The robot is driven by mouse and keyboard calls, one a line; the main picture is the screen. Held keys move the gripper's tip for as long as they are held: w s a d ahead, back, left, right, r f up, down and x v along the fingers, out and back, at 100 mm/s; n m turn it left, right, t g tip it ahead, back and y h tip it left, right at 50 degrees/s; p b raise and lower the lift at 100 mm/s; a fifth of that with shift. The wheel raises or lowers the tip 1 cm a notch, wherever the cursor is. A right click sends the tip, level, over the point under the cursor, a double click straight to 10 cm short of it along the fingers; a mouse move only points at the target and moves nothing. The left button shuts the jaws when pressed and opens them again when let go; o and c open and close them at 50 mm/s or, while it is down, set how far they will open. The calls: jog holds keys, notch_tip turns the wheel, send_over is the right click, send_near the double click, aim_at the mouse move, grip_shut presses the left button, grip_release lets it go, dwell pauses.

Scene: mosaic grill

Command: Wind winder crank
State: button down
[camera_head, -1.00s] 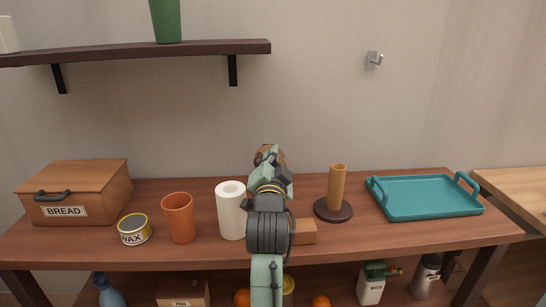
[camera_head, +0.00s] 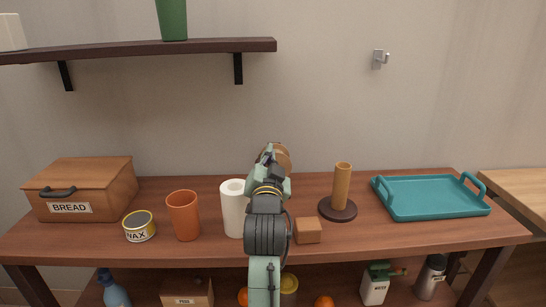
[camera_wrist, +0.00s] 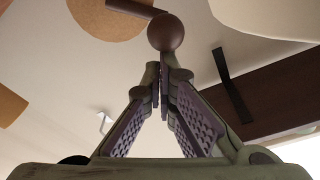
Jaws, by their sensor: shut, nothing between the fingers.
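The winder is mostly hidden behind my arm in the head view, where part of its round brown disc (camera_head: 282,157) shows at the gripper's end. In the wrist view the disc (camera_wrist: 108,18) is at the top, with a dark crank arm (camera_wrist: 130,7) and a dark brown ball knob (camera_wrist: 166,32). My gripper (camera_wrist: 163,75) is shut and empty, its fingertips just below the knob in the picture. I cannot tell whether they touch it. A wooden block (camera_head: 308,231), perhaps the winder's base, sits right of my arm.
A white roll (camera_head: 233,210) and an orange cup (camera_head: 184,216) stand close on the left. A wooden post on a dark base (camera_head: 341,190) and a teal tray (camera_head: 430,197) are on the right. A wall shelf (camera_head: 140,49) hangs above left.

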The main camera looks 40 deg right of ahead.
jog(key=a+n, duration=0.1)
jog(key=w+a+f+n, duration=0.1)
jog(key=n, duration=0.1)
jog(key=shift+w+f+t, duration=0.1)
jog(key=shift+t, duration=0.2)
jog(key=shift+a, duration=0.1)
dwell(0.5)
jog(key=r+p, duration=0.2)
jog(key=r, duration=0.1)
jog(key=d+r+p, duration=0.1)
jog(key=shift+w+r+p, duration=0.25)
jog(key=shift+p, duration=0.15)
jog(key=b+v, duration=0.3)
jog(key=v, duration=0.7)
jog(key=shift+s+d+f, duration=0.2)
jog(key=shift+f, duration=0.1)
jog(key=c, duration=2.3)
grip_release()
